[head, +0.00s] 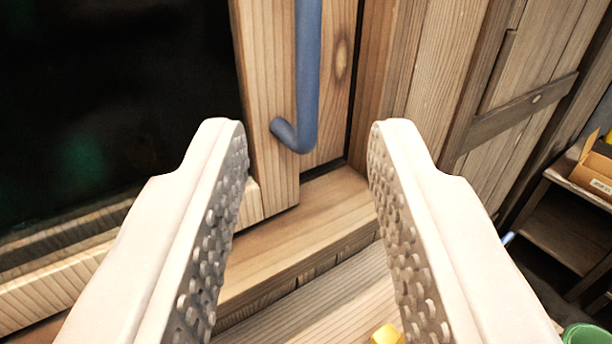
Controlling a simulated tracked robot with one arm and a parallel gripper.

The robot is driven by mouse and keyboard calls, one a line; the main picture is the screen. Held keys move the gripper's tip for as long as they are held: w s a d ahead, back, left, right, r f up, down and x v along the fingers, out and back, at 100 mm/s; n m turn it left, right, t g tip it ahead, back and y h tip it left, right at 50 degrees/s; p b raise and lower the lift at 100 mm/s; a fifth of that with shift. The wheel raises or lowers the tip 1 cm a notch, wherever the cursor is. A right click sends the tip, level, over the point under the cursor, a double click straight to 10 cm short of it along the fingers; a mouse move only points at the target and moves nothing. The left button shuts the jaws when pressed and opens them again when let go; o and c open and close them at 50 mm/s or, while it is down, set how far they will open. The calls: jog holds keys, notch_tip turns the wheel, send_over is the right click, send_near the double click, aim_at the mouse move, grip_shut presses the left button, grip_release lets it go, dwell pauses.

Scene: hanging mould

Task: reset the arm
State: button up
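My gripper (308,130) is open, its two pale fingers with studded inner pads wide apart. Nothing is held between them. Beyond the gap, a blue bar handle (308,75) is fixed to a wooden frame (270,100) with a dark pane. The handle's lower bent end shows between the fingertips, and its top runs out of the picture. I cannot tell how far the fingertips are from the handle, but no contact shows.
A wooden sill (300,235) runs below the frame. A small yellow thing (387,335) shows at the bottom edge. At the right stand a plank wall (445,70), a wooden shelf (565,225) with a cardboard box (592,165), and a green container (586,335).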

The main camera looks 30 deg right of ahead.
jog(key=shift+a, duration=0.1)
dwell(0.3)
jog(key=s+a+r+n+y, duration=0.25)
jog(key=a+r, duration=0.25)
jog(key=a, duration=0.6)
jog(key=s+a+r+n+y, duration=0.1)
jog(key=s+a+r+y, duration=0.3)
jog(key=a, duration=0.6)
jog(key=s+a+r+n+y, duration=0.1)
jog(key=s+a+r, duration=0.1)
jog(key=s+a, duration=0.3)
jog(key=s+a+r+n+y, duration=0.1)
jog(key=s+a+r, duration=0.2)
jog(key=s+a, duration=0.2)
jog(key=shift+a+r, duration=0.35)
jog(key=shift+a, duration=0.9)
jog(key=shift+n+y, duration=0.25)
